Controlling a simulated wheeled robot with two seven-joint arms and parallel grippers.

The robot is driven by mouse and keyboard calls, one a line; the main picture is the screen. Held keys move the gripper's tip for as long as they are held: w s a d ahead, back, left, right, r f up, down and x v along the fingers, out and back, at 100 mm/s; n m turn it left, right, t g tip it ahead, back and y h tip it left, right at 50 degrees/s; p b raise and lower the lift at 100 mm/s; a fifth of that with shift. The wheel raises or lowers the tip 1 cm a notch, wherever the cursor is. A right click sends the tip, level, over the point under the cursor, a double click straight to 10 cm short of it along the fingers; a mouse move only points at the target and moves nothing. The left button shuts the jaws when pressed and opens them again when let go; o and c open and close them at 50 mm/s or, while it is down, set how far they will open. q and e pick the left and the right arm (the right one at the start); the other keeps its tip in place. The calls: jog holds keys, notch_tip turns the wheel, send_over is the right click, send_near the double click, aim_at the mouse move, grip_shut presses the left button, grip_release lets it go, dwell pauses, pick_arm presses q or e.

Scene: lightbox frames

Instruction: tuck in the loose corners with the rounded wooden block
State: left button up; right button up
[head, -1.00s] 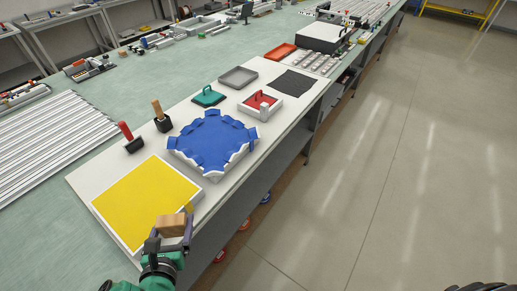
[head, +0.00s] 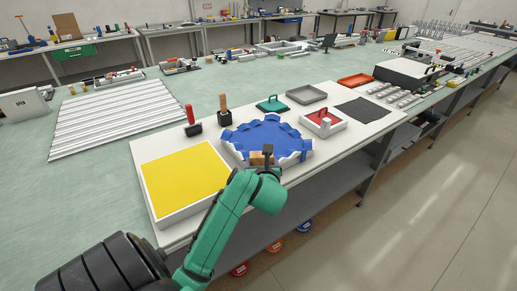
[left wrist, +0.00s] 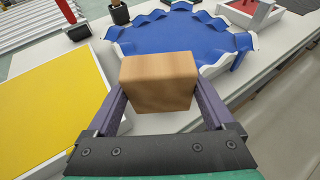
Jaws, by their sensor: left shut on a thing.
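The wooden block (left wrist: 160,82) is held between the two fingers of my left gripper (left wrist: 160,100), which is shut on it. In the head view the block (head: 258,159) shows at the near edge of the blue-covered frame, and my left gripper (head: 264,163) is largely hidden behind my own wrist. The blue sheet (head: 262,137) lies over a white frame (head: 235,151), with several wavy, raised flaps around its rim. In the left wrist view the blue sheet (left wrist: 180,38) lies just beyond the block. I cannot tell whether the block touches it. My right gripper is not in view.
A yellow panel (head: 183,178) in a white frame lies to the left. A red-handled roller (head: 192,124) and a wooden-handled tool (head: 224,112) stand behind. A green handled tool (head: 271,104), grey tray (head: 306,94), red-filled box (head: 323,122) and dark sheet (head: 363,111) lie beyond.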

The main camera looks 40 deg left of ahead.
pick_arm(q)
jog(key=w+a+r+n+g+y+b, duration=0.2)
jog(key=a+n+g+y, duration=0.1)
jog(key=a+n+g, duration=0.15)
jog(key=shift+n+g+y, duration=0.4)
jog(key=shift+n+g, duration=0.25)
jog(key=shift+n, duration=0.1)
jog(key=f+b, duration=0.2)
jog(key=f, duration=0.1)
jog(key=f+b, duration=0.1)
jog(key=b, duration=0.1)
jog(key=shift+w+d+f, duration=0.25)
jog(key=shift+w+d, duration=0.05)
jog(key=shift+d, duration=0.05)
jog(key=shift+f+b, duration=0.4)
jog(key=shift+f, duration=0.05)
jog(key=shift+s+f, duration=0.1)
jog(key=shift+f, duration=0.05)
dwell(0.4)
notch_tip(320, 180, up, 7)
jog(key=p, duration=0.4)
